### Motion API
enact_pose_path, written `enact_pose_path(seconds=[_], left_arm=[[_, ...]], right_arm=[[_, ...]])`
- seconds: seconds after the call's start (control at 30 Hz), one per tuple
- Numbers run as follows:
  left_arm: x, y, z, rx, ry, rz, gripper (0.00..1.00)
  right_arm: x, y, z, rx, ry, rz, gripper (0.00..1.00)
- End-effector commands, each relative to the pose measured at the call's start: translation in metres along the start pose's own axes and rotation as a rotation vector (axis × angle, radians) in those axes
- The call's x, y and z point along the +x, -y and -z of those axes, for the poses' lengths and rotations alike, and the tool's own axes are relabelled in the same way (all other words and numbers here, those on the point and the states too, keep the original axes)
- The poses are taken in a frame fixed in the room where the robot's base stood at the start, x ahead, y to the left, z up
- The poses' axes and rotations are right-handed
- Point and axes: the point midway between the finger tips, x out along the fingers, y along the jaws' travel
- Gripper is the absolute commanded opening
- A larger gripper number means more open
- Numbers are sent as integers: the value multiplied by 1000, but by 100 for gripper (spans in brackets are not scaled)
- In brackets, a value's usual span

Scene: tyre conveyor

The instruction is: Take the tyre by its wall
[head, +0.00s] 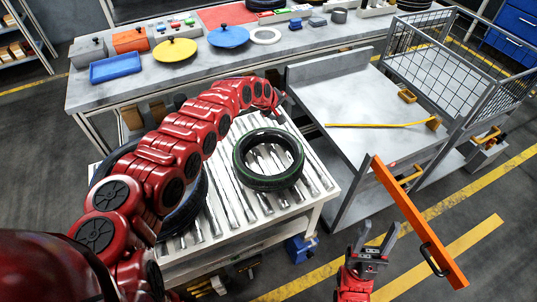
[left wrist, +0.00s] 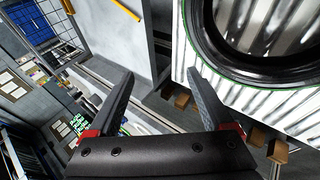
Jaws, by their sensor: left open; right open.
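A black tyre with a green line round it (head: 270,184) lies flat on the roller conveyor (head: 312,178). My right gripper (head: 375,237) is open and empty, low at the right, off the conveyor.
Another dark tyre (head: 197,205) lies on the conveyor's left, partly under my left arm. A grey worktable (head: 375,150) with a yellow rod (head: 380,125) stands right of the conveyor. A wire cage (head: 420,55) and a long bench with lids and trays (head: 120,95) stand behind.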

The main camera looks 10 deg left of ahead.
Motion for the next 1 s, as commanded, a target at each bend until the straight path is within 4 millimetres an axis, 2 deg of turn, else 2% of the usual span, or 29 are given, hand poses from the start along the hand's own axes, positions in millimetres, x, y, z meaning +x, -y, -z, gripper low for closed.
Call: enact_pose_path(seconds=[0.03,0.1,0.23,0.3,0.4,0.53,0.73,0.8,1.0], left_arm=[[-22,19,-1,-3,46,114,84],[-49,52,-11,-23,108,273,84],[-96,105,-21,-73,171,513,84],[-116,123,-22,-96,183,596,84],[-129,138,-26,-116,194,663,84],[-122,152,-31,-124,201,686,84],[-90,175,-41,-121,202,681,84],[-89,177,-40,-123,202,678,84],[-67,193,-46,-121,201,673,84]], right_arm=[[6,0,1,0,0,0,50],[10,0,2,0,0,0,50],[14,-1,2,0,0,0,50],[15,-1,2,0,0,0,50],[15,-1,2,0,0,0,50],[9,0,2,0,0,0,50],[-12,1,-2,0,0,0,50],[-1,0,0,0,0,0,50],[6,0,1,0,0,0,50]])
